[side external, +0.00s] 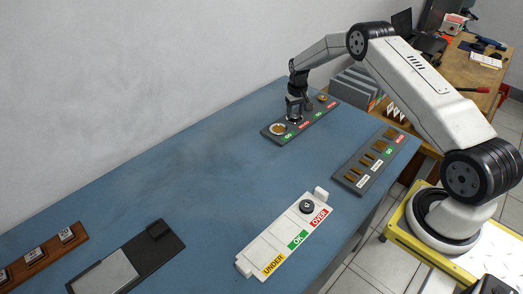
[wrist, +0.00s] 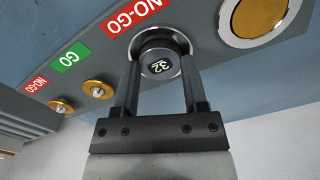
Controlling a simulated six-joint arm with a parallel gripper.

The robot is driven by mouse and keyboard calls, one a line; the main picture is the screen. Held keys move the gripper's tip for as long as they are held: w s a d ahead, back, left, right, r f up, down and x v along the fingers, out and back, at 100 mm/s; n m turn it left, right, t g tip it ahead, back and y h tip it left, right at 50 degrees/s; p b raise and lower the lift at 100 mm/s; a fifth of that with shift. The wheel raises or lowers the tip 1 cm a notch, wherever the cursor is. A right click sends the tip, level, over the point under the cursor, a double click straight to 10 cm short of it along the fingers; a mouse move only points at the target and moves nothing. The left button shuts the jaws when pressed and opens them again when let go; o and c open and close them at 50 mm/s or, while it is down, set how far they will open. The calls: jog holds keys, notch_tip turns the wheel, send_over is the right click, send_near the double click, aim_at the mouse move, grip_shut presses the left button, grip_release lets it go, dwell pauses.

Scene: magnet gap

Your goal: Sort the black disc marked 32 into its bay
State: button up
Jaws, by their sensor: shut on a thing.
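The black disc marked 32 (wrist: 160,57) is between the two fingers of my gripper (wrist: 160,85) in the wrist view. My gripper is shut on it. The disc is at a silver-rimmed round opening (wrist: 187,44) beside a red NO-GO label. How deep it sits in the opening I cannot tell. In the side view my gripper (side external: 295,115) is over the dark gauge board (side external: 280,139) at the back, hiding the disc. The white sorting tray (side external: 262,243) has bays labelled UNDER, OK and OVER. Another black disc (side external: 307,206) lies in the OVER bay, its mark unreadable.
A second grey board (side external: 352,178) with brown pieces lies at right. A dark device with a light plate (side external: 104,276) and a wooden rack (side external: 42,257) lie at left. The blue table (side external: 190,180) between is clear.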

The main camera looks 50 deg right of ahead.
aim_at(295, 115)
jog(key=shift+r, duration=2.35)
